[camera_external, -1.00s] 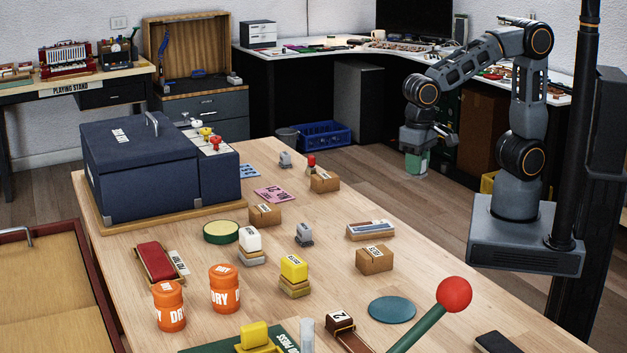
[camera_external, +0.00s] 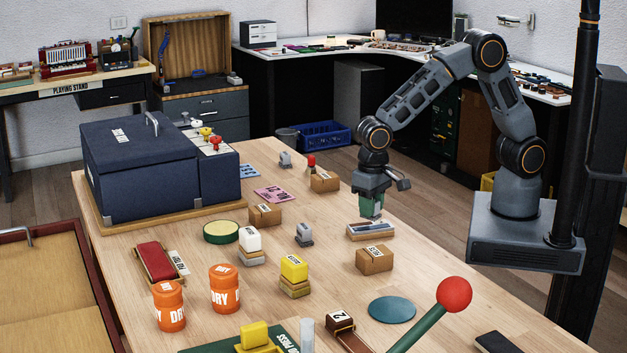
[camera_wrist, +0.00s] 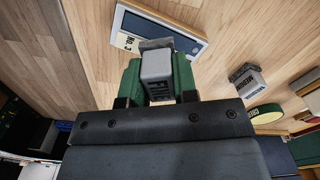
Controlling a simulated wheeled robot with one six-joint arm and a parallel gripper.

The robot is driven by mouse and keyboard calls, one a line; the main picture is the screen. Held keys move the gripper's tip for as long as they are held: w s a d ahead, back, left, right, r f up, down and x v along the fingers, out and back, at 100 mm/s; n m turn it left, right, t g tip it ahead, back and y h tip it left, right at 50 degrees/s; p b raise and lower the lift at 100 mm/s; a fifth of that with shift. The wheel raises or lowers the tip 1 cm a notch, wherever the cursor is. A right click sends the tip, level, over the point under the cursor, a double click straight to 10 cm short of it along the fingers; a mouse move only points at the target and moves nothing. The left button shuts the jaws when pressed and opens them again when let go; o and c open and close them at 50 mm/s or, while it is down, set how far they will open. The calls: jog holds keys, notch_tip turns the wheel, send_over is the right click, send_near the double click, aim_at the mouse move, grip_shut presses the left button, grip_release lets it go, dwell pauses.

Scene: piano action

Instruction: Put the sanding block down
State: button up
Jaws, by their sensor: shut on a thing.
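My gripper (camera_external: 370,207) points down above the right part of the wooden table (camera_external: 240,290). Its green fingers are shut on a grey block, the sanding block (camera_wrist: 157,68), which fills the space between the fingertips in the wrist view. In the outside view the fingers largely hide it. The gripper hangs just behind a flat wooden piece with a blue and white top (camera_external: 371,230), which also shows beyond the fingers in the wrist view (camera_wrist: 185,40). I cannot tell whether the block touches anything below.
A grey labelled block (camera_external: 304,235) stands left of the flat piece. Cardboard boxes stand in front (camera_external: 375,259) and behind (camera_external: 325,182). A teal disc (camera_external: 392,309) lies farther forward. A red-knobbed lever (camera_external: 454,294) rises at the front right.

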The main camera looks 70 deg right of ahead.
jog(key=shift+f, duration=0.9)
jog(key=shift+f, duration=0.2)
jog(key=o, duration=0.9)
jog(key=shift+o, duration=0.2)
notch_tip(320, 180, up, 12)
jog(key=shift+r, duration=0.2)
jog(key=s+d+n+t, duration=0.1)
jog(key=s+d, duration=0.3)
jog(key=d, duration=0.3)
jog(key=s+d+r+n+t, duration=0.1)
jog(key=s+d, duration=0.3)
jog(key=d, duration=0.4)
jog(key=s+d+r+n+t, duration=0.1)
jog(key=s+d, duration=0.3)
jog(key=d, duration=0.4)
jog(key=shift+d+n, duration=0.2)
jog(key=shift+n, duration=0.7)
